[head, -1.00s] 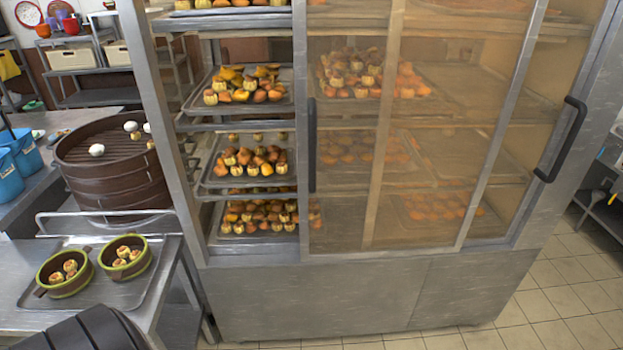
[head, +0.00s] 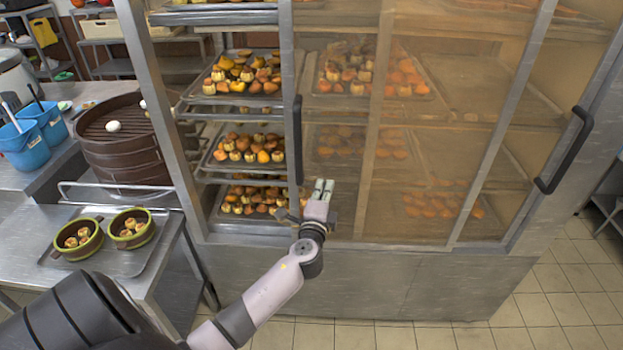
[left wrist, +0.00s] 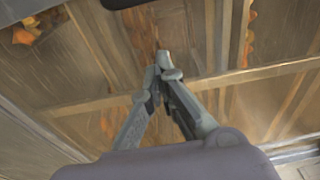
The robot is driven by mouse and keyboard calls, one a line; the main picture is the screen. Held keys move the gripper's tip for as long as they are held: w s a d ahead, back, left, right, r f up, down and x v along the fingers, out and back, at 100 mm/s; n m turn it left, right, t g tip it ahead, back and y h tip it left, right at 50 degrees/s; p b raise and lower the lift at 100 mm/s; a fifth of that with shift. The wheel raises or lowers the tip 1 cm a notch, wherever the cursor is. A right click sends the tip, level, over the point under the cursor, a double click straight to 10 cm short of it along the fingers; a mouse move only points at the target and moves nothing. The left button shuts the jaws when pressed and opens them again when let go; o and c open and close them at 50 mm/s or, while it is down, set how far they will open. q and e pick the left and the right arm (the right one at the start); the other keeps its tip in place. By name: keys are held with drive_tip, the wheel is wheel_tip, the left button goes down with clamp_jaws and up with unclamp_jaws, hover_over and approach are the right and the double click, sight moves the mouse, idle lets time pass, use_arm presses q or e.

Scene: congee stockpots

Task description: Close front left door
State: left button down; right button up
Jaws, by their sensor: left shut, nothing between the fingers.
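The front left door (head: 338,120) is a sliding pane in a metal frame on the cabinet. It stands slid to the right, so the left part of the cabinet front is open and pastry trays show there. Its dark vertical handle (head: 298,140) is on its left frame edge. My left gripper (head: 324,186) is just right of the handle's lower end, in front of the pane. In the left wrist view its fingers (left wrist: 160,75) are shut together with nothing between them, facing the brownish panes. Whether they touch the door I cannot tell. My right gripper is not in view.
The right door has its own dark handle (head: 565,150) at the far right. A metal table (head: 100,290) with a tray and two small steamers (head: 78,237) stands left. A large brown steamer (head: 120,150) is behind it. The floor (head: 540,290) at right is clear.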

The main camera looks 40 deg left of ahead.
sight(330, 167)
use_arm(q)
drive_tip(key=x, duration=0.3)
drive_tip(key=shift+w+r, duration=0.1)
drive_tip(key=shift+w, duration=0.15)
drive_tip(key=s+a+p, duration=0.2)
drive_tip(key=s+a, duration=0.1)
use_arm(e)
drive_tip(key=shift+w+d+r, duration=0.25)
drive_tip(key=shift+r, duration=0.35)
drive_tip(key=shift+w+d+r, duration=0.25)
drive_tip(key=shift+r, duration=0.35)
use_arm(q)
drive_tip(key=shift+w, duration=0.1)
